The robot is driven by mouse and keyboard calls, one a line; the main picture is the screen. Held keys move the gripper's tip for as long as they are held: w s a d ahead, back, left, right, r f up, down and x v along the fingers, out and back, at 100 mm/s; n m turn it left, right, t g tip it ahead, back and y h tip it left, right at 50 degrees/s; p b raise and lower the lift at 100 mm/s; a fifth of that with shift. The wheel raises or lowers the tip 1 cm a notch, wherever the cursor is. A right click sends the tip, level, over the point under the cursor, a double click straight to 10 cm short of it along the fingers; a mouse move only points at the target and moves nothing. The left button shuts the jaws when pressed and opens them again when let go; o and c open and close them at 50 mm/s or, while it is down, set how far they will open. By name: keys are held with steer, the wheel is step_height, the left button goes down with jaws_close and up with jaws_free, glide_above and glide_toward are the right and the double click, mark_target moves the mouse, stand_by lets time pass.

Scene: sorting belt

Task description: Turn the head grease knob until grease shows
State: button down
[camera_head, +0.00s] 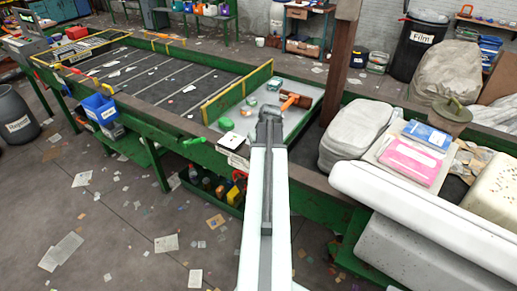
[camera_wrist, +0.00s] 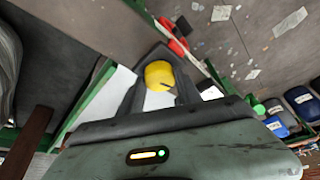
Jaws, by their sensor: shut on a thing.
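The yellow round knob (camera_wrist: 158,76) shows in the wrist view between the two fingers of my gripper (camera_wrist: 160,70), which is shut on it. A small dark mark shows on the knob's face. No grease can be made out on or around it. The knob is hidden there behind my gripper and arm.
An orange-brown cylinder (camera_head: 296,100) and small green pieces lie in the pale tray just beyond my gripper. Grey bundles (camera_head: 357,133) and a pink pack (camera_head: 410,160) crowd the right. Litter covers the floor.

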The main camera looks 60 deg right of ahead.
steer(key=c, duration=0.8)
jaws_free()
steer(key=shift+c, duration=0.2)
steer(key=p+v, duration=0.7)
steer(key=shift+r, duration=0.4)
steer(key=shift+s, duration=0.1)
